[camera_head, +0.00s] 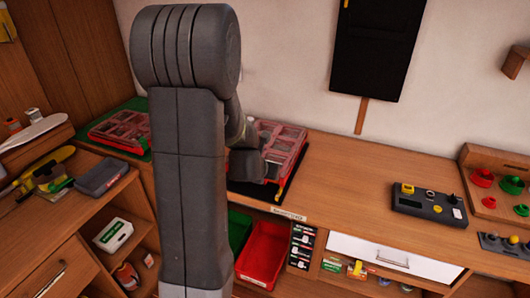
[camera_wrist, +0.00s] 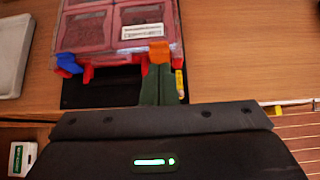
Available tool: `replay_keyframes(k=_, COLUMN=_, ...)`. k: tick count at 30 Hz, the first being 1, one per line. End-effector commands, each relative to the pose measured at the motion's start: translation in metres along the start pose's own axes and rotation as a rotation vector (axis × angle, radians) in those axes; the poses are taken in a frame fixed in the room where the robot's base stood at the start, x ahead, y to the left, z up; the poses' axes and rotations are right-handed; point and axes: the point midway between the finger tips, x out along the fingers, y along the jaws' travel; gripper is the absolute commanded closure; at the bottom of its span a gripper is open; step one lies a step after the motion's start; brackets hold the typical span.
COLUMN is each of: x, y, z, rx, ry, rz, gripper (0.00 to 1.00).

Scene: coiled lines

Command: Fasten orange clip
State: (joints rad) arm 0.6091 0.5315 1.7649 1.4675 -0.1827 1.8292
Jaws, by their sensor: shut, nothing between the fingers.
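A red case (camera_wrist: 118,30) with a clear lid lies on a black mat (camera_wrist: 105,92) on the wooden bench. The orange clip (camera_wrist: 158,50) is at the right of the case's near edge, standing against the lid edge; I cannot tell if it is latched. A blue clip (camera_wrist: 68,63) sticks out at the left of that edge. My gripper (camera_wrist: 157,70) is shut and empty, its green fingers right at the orange clip, apparently touching it. In the head view my arm covers part of the case (camera_head: 283,140), and the clips cannot be made out.
A second red case (camera_head: 122,130) lies on a green mat at the left. A black control box (camera_head: 428,204) stands on the bench to the right. The bench between case and control box is clear.

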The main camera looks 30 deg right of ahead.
Motion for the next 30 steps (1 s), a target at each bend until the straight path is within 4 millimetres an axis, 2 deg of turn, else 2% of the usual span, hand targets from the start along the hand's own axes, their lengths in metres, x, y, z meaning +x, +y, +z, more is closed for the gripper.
replay_keyframes(k=1, x=-0.011, y=0.0, z=0.01, rx=0.0, ry=-0.002, rz=0.0, gripper=1.0)
replay_keyframes(k=8, x=-0.036, y=-0.001, z=0.028, rx=0.003, ry=-0.002, rz=-0.002, gripper=1.0)
replay_keyframes(k=10, x=-0.036, y=-0.001, z=0.025, rx=0.002, ry=0.001, rz=-0.002, gripper=1.0)
replay_keyframes(k=21, x=-0.049, y=-0.001, z=0.035, rx=0.002, ry=0.0, rz=-0.002, gripper=1.0)
replay_keyframes(k=30, x=-0.051, y=0.0, z=0.038, rx=0.0, ry=0.0, rz=0.0, gripper=1.0)
